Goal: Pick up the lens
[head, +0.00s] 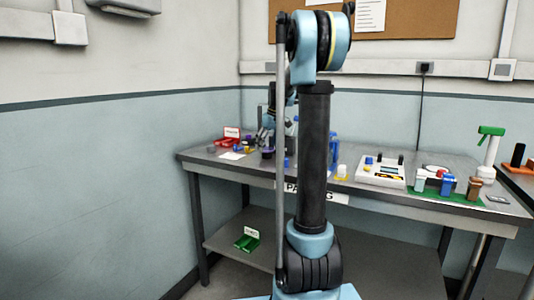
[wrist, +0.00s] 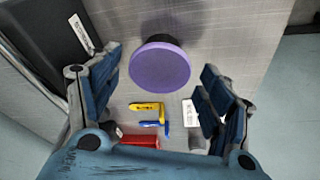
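The lens appears to be the short, dark-sided cylinder with a round purple face (wrist: 160,68) in the wrist view. It stands on the grey tabletop, ahead of my gripper and around the level of the fingertips. My gripper (wrist: 163,64) is open, with one blue and black finger to the left of the lens and one to the right. A gap shows on both sides, and nothing is held. In the head view, a small dark purple thing (head: 268,153) on the table below my gripper may be the lens; my arm hides part of that area.
Near the lens lie a yellow piece (wrist: 147,106), a blue piece (wrist: 163,127), a red block (wrist: 139,141) and a white label (wrist: 190,111). A dark labelled box (wrist: 45,40) is at left. A white device (head: 381,172) and green mat (head: 447,190) occupy the table's right side.

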